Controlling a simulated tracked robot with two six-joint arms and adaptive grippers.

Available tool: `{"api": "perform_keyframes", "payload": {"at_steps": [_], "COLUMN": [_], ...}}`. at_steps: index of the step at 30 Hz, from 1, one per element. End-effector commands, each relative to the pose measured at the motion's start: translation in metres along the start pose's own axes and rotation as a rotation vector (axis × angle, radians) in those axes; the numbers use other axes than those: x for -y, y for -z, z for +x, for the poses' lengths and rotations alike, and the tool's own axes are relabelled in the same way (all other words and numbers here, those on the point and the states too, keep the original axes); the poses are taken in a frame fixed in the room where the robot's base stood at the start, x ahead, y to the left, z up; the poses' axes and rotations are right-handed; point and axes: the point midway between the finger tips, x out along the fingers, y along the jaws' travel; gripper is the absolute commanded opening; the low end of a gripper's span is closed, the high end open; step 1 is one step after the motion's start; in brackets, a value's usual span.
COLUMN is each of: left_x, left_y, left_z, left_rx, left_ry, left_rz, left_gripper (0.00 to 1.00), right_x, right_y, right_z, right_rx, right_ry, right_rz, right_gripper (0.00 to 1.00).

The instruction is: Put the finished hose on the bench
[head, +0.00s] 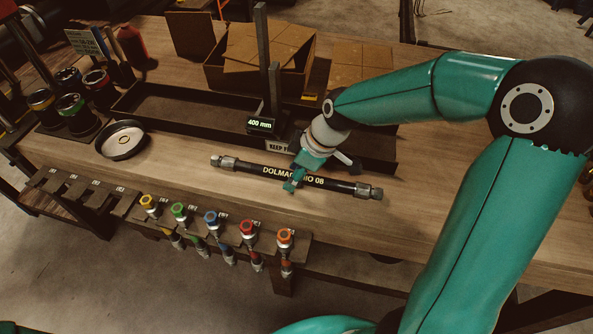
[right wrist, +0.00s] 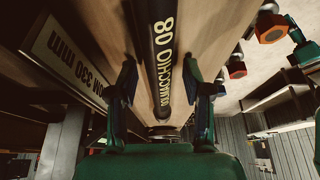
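The finished hose (head: 253,168) is black with metal end fittings and pale lettering. It lies on the wooden bench (head: 420,200), near the front edge, running left to right. My right gripper (head: 293,182) is low over the middle of the hose. In the right wrist view its two fingers (right wrist: 165,90) stand wide on either side of the hose (right wrist: 158,45), with bench showing between finger and hose, so it is open. The gripper hides a small part of the hose's lettering in the head view. My left gripper is in neither view.
Coloured couplings (head: 212,220) hang at the front edge. A round dish (head: 122,140) stands left. Bench right of the hose is clear.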

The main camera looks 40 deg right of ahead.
Motion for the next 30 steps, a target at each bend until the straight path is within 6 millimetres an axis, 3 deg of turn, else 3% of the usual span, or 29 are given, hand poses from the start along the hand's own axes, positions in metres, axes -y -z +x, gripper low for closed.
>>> {"api": "perform_keyframes", "payload": {"at_steps": [7,11,24,30], "left_x": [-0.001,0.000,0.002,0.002], "left_y": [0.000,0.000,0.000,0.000], "left_z": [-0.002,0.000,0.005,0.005], "left_rx": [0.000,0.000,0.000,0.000], "left_ry": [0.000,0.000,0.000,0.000], "left_rz": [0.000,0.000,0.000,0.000], "left_gripper": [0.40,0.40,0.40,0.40], "right_x": [0.000,-0.001,-0.001,-0.001], "right_y": [0.001,0.001,0.001,0.000], "right_z": [-0.003,-0.015,-0.098,-0.119], "right_rx": [0.000,-0.002,-0.003,-0.002], "right_ry": [-0.001,-0.004,-0.004,-0.002], "right_rz": [0.000,0.000,0.001,0.001], "right_gripper": [0.50,0.50,0.50,0.50]}}
